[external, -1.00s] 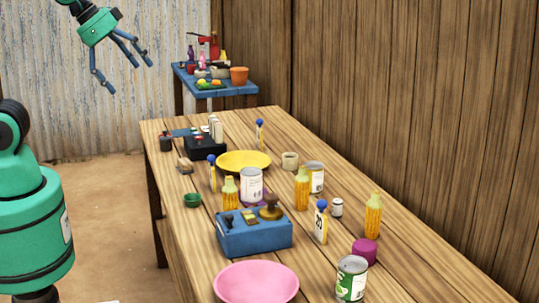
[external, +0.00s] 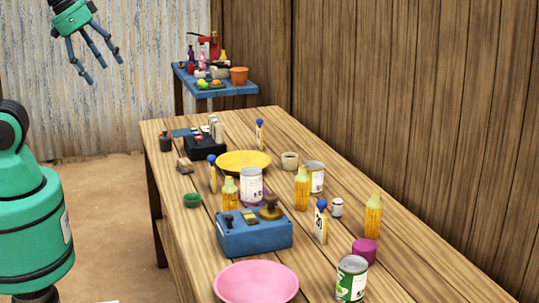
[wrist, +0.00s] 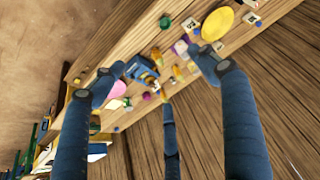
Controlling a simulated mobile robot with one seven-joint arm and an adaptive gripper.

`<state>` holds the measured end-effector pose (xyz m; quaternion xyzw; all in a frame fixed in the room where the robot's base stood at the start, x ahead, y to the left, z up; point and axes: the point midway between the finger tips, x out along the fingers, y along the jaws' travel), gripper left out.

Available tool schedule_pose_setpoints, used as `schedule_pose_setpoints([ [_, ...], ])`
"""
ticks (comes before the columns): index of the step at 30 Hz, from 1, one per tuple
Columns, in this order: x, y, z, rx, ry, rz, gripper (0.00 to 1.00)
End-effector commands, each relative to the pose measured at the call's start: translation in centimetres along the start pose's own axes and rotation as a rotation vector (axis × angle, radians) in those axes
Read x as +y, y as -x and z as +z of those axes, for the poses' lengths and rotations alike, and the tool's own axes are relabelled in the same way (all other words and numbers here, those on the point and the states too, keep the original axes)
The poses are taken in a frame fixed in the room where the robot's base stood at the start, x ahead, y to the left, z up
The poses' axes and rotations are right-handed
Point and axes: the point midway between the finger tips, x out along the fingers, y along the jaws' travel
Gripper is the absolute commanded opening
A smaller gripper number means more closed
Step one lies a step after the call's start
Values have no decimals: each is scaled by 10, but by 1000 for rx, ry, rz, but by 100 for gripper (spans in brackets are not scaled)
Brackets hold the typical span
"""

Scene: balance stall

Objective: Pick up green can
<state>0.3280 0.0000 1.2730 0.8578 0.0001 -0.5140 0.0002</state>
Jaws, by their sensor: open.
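The green can (external: 351,279), with a green and white label and a metal top, stands upright at the near end of the wooden table, right of the pink plate (external: 256,283). In the wrist view a small green and white shape beside the pink plate (wrist: 116,89) looks like the can (wrist: 127,103). My gripper (external: 95,65) is open and empty, high up at the upper left of the external view, well away from the can. Its spread blue fingers also show in the wrist view (wrist: 160,88), over the distant table.
A purple cylinder (external: 364,251) stands just behind the can. A blue box (external: 253,233), a 20 sign (external: 321,222), corn cobs (external: 373,216) and other cans (external: 251,186) crowd the table (external: 430,272). A plank wall (external: 440,110) runs along its right side.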

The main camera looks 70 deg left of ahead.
Motion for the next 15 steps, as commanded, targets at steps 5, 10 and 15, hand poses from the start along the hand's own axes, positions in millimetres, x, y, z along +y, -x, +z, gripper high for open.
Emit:
schedule_pose_setpoints([
  [5, 0, 0, -2, 0, -7, 0, 74],
  [10, 2, 1, -14, -5, -56, -1, 74],
  [15, 7, 0, -42, -12, -173, -2, 74],
])
